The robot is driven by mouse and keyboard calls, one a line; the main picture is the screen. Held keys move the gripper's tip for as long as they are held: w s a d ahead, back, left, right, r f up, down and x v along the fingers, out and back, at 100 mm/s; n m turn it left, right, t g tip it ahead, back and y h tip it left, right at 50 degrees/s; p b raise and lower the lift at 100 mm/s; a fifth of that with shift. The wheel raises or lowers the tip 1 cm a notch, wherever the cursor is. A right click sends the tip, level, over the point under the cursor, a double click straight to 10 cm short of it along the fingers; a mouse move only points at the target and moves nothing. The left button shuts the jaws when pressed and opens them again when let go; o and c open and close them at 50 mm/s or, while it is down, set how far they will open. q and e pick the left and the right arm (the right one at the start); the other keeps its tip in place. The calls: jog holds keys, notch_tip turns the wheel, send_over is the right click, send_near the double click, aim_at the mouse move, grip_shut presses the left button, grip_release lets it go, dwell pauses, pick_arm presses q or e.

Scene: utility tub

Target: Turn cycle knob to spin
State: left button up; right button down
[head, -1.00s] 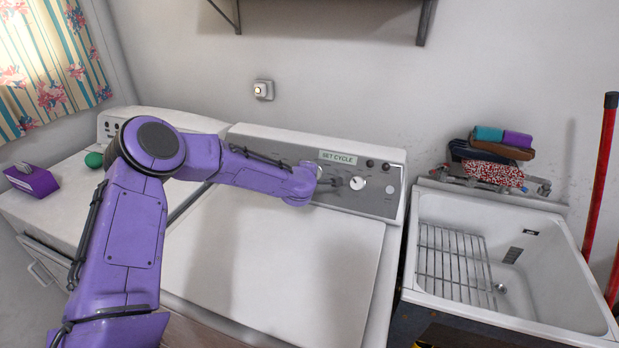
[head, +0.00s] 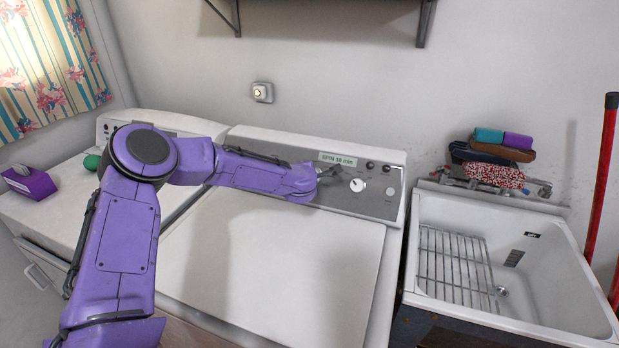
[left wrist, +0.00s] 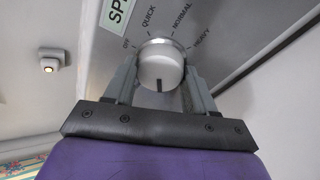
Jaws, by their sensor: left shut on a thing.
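The cycle knob (left wrist: 160,66) is a round silver-white dial in the left wrist view. A dark pointer mark on its face points toward the gripper's palm. Labels OFF, QUICK, NORMAL and HEAVY show around its far side; the near side is hidden. My left gripper (left wrist: 161,84) is shut on this knob, one finger on each side. In the head view my left gripper (head: 328,172) is at the washer's control panel and hides the knob. The display (head: 338,160) above it reads "SPIN 58 min". My right gripper is not in view.
A second white knob (head: 357,185) and small dark buttons sit right of my gripper on the panel. The washer lid (head: 285,260) is clear. A white utility tub (head: 560,270) with a wire rack stands to the right. A wall shelf hangs above.

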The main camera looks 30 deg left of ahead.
pick_arm(q)
jog(key=o, duration=1)
jog(key=b+v, duration=0.2)
jog(key=v, duration=0.8)
jog(key=shift+s+d, duration=0.1)
jog(key=shift+s, duration=0.15)
